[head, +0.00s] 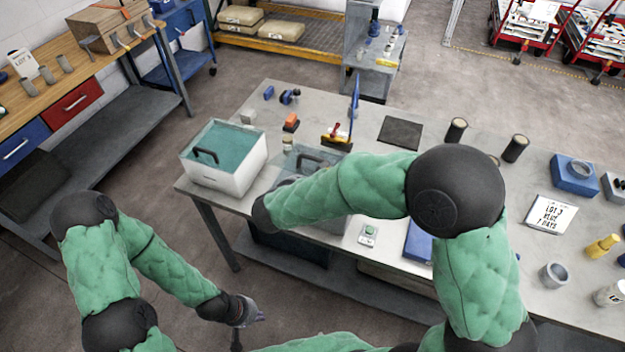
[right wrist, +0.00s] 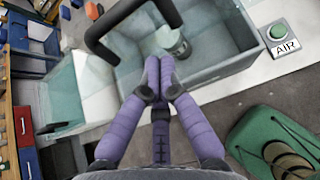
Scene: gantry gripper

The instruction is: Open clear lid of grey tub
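The grey tub (right wrist: 220,72) stands on the table, mostly behind my right arm in the head view. Its clear lid (head: 290,163) carries a black handle (head: 318,157), which looms large in the right wrist view (right wrist: 130,22). Whether the lid sits flush on the rim is hard to tell. A metallic round item (right wrist: 180,47) shows inside the tub. My right gripper (right wrist: 159,72) has its purple fingertips together, close to the handle's near side, with nothing seen between them; the arm hides it in the head view. My left gripper (head: 250,318) hangs low, off the table's front; its opening is unclear.
A white tub (head: 228,170) with a teal clear lid and black handle stands left of the grey tub. A green button box marked AIR (right wrist: 278,32) is right of it. Small tools (head: 335,138) lie behind. A blue tray (head: 418,240) lies right.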

